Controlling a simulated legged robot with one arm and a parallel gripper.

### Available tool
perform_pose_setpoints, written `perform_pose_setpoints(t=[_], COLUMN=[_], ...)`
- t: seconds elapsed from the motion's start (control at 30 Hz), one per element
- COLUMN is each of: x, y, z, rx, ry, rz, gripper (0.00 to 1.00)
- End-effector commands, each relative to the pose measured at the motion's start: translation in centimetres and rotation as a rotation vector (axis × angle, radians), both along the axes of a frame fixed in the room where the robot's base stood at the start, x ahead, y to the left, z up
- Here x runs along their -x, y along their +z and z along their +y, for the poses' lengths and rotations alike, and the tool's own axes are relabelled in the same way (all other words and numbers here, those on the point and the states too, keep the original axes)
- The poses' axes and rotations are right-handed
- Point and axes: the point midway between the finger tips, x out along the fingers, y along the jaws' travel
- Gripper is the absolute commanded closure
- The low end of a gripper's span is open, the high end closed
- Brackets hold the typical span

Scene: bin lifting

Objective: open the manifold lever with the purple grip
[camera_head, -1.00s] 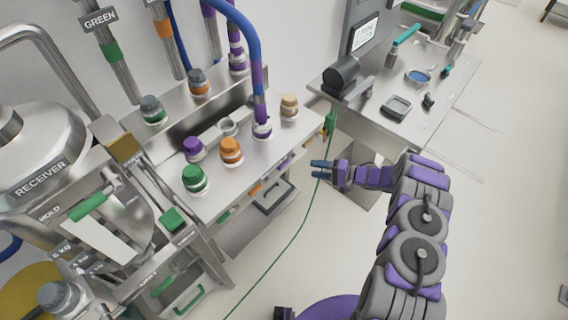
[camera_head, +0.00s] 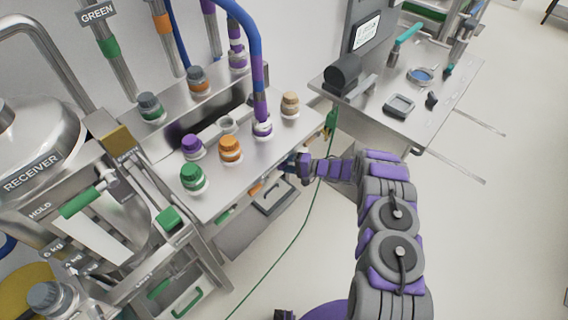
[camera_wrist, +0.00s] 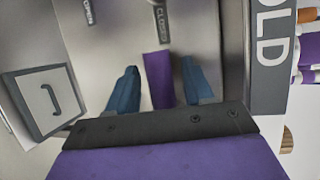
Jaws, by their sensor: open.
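The purple grip (camera_wrist: 158,78) of the lever shows in the wrist view, standing between the two blue fingers of my gripper (camera_wrist: 160,88). The fingers are apart, with a gap on either side of the grip. I cannot tell how deep the grip sits between them. A CLOSED label (camera_wrist: 161,22) is just beyond the grip, and an OPEN label (camera_wrist: 88,10) is to its left. In the head view, my gripper (camera_head: 291,163) is at the front of the steel manifold bench (camera_head: 215,195), where the purple grip cannot be made out clearly.
A plate marked with a J-like sign (camera_wrist: 42,98) is left of the fingers; a grey lettered panel (camera_wrist: 271,45) is at right. Capped ports, including a purple cap (camera_head: 191,146), stand on the bench top. A side table (camera_head: 415,125) stands at right. A green cable (camera_head: 300,235) crosses the floor.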

Motion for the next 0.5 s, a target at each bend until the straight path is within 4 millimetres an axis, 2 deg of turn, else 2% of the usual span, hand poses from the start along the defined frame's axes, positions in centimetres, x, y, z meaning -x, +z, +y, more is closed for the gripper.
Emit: perform_pose_setpoints(t=[0.17, 0.5], x=[0.00, 0.00], y=[-0.01, -0.05], z=[-0.01, -0.03], rx=[0.000, 0.001], ry=[0.000, 0.000], rz=[0.000, 0.001], gripper=[0.48, 0.81])
